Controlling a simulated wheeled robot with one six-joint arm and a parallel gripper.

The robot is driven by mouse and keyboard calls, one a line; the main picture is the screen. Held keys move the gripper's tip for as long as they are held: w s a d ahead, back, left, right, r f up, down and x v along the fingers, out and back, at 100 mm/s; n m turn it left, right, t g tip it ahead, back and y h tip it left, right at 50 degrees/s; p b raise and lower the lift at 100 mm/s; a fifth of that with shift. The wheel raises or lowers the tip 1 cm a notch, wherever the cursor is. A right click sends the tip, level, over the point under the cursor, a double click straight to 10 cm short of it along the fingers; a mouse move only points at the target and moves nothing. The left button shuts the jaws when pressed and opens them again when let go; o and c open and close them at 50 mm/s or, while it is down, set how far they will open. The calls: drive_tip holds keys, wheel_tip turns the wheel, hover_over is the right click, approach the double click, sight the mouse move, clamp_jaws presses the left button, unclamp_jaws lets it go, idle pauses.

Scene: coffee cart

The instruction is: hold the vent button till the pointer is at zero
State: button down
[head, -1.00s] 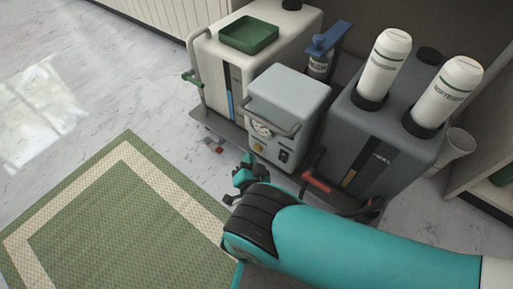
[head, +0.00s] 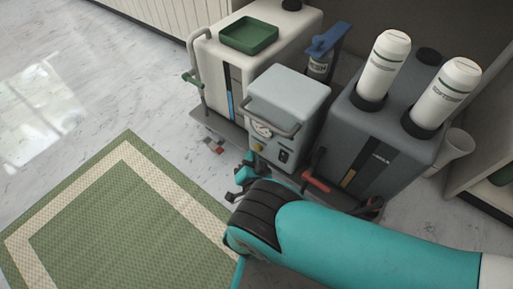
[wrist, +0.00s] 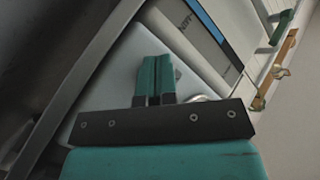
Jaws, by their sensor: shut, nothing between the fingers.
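The pale grey pump box (head: 288,92) stands in the middle of the head view, with a handle bar across its front. Its round white gauge (head: 261,129) sits partly behind the bar; the pointer is too small to read. A yellow button (head: 258,147) is below the gauge, and a black switch (head: 283,156) is to its right. My gripper (head: 249,158) is low in front of the box, close to the yellow button; I cannot tell whether it touches. In the wrist view my gripper (wrist: 156,62) is shut and empty against the pale box, and its fingers hide the button area.
A white unit (head: 290,30) with a green tray (head: 249,35) stands behind left. A dark grey unit (head: 385,125) with two white bottles and a red-handled lever (head: 316,184) stands right. A green rug (head: 115,215) covers open floor at left.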

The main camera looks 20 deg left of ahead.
drive_tip(key=shift+w+d, duration=0.15)
drive_tip(key=shift+w, duration=0.25)
idle(0.3)
drive_tip(key=shift+s, duration=0.1)
idle(1.5)
drive_tip(key=shift+s+a+p, duration=0.3)
drive_tip(key=shift+s+a, duration=0.05)
drive_tip(key=shift+s, duration=0.4)
